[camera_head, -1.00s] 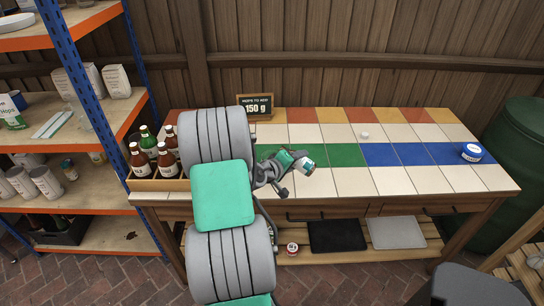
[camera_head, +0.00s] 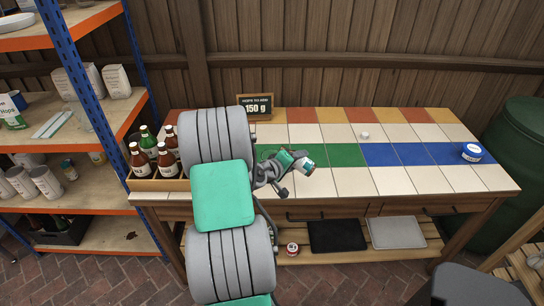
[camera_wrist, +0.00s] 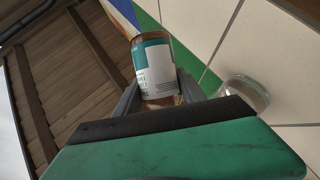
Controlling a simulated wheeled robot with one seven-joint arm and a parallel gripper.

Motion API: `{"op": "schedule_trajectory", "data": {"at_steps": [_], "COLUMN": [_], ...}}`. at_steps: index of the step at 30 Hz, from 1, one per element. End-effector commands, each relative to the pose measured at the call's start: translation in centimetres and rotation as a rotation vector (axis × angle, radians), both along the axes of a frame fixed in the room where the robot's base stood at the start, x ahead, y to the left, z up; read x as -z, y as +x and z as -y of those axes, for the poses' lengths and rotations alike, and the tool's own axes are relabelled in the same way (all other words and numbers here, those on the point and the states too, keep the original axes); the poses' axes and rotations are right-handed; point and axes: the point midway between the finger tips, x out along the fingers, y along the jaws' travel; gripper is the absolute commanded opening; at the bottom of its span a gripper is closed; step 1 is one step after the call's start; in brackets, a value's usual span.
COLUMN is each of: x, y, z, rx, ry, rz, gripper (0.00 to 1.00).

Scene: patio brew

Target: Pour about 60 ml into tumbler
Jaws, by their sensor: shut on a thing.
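A jar with a teal and white label (camera_wrist: 156,72) is between my gripper's fingers (camera_wrist: 160,93) in the wrist view, with amber-brown showing at both ends. My gripper (camera_head: 292,168) is shut on it above the tiled bench, and the jar (camera_head: 303,163) looks tilted in the head view. A clear glass tumbler (camera_wrist: 246,93) stands on the pale tiles just right of the gripper in the wrist view. It looks empty, though its lower part is hidden by my gripper's body. I cannot make out the tumbler in the head view. No stream of liquid shows.
A wooden crate of bottles (camera_head: 150,184) stands at the bench's left end. A small white object (camera_head: 364,135) and a blue-and-white tub (camera_head: 472,152) are on the right. The front-right tiles are clear.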

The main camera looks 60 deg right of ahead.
Motion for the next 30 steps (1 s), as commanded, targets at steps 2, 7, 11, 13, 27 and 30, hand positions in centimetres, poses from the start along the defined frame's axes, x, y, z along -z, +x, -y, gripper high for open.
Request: {"op": "schedule_trajectory", "data": {"at_steps": [2,7,11,13,27,30], "x": [0.2,-2.1,-3.2,-2.9,3.4,3.3], "y": [0.0,0.3,1.0,1.0,-0.5,-0.8], "z": [0.0,0.1,0.2,0.2,0.4,0.5], "rx": [0.001,0.002,0.004,0.005,0.002,0.003], "ry": [-0.003,-0.004,-0.001,-0.001,0.007,0.006], "rz": [0.027,0.152,0.352,0.474,0.947,1.034], "gripper": [0.0,0.0,0.0,0.0,0.0,0.0]}}
